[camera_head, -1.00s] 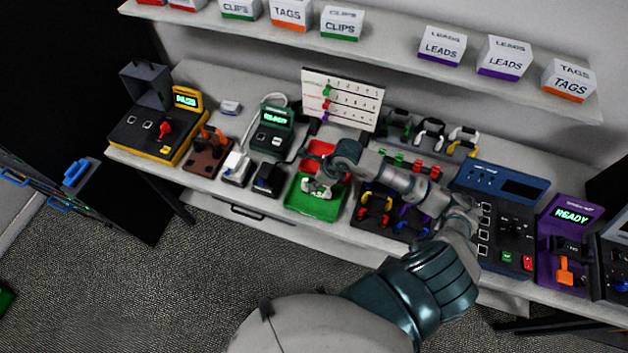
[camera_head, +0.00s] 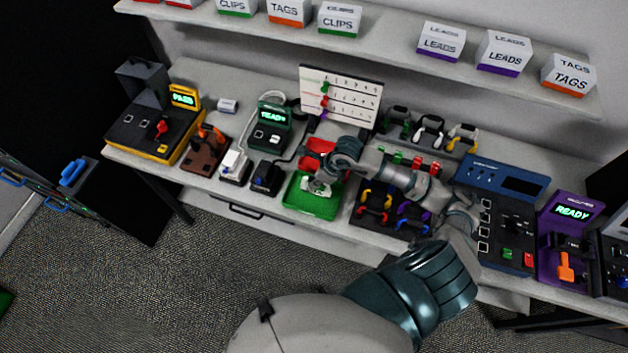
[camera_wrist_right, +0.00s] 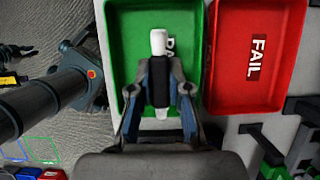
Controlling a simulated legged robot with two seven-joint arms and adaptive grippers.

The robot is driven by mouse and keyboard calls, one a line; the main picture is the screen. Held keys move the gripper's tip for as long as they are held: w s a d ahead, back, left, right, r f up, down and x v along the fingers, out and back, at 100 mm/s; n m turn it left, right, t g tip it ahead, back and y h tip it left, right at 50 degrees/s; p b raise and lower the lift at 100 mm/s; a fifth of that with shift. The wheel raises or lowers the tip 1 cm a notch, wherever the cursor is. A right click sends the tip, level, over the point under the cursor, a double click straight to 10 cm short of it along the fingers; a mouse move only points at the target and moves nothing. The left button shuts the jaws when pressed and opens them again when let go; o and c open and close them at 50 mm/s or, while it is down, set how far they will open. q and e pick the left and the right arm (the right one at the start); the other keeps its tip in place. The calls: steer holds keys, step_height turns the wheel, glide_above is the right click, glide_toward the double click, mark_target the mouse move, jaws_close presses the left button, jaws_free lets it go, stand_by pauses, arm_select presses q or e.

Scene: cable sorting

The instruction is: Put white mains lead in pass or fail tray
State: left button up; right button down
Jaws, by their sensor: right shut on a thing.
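The white mains lead (camera_wrist_right: 158,42) is held between the fingers of my right gripper (camera_wrist_right: 160,85), which is shut on it. The right wrist view shows it over the green pass tray (camera_wrist_right: 125,20), partly covering the tray's label. I cannot tell whether it touches the tray floor. The red fail tray (camera_wrist_right: 290,15) lies beside it on the right and is empty where I see it. In the head view my right gripper (camera_head: 318,181) is over the green tray (camera_head: 312,208), with the red tray (camera_head: 318,147) just behind. My left gripper is not in view.
A rack with yellow, red and purple leads (camera_head: 378,207) stands right of the green tray. A black block (camera_head: 265,177) and a white block (camera_head: 234,166) stand to its left. A white chart board (camera_head: 341,97) stands behind. The tester with a yellow base (camera_head: 150,135) shows PASS.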

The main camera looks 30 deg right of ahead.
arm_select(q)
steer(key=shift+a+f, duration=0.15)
arm_select(e)
steer(key=shift+a+r, duration=0.15)
steer(key=shift+a, duration=0.45)
steer(key=shift+d, duration=0.15)
arm_select(q)
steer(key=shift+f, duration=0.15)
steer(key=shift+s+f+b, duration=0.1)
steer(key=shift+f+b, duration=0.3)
steer(key=shift+b, duration=0.2)
arm_select(e)
steer(key=shift+a+f, duration=0.2)
steer(key=shift+f, duration=0.25)
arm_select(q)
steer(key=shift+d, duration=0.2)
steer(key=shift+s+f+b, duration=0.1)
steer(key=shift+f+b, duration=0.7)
arm_select(e)
steer(key=shift+d+f, duration=0.15)
steer(key=shift+f, duration=0.35)
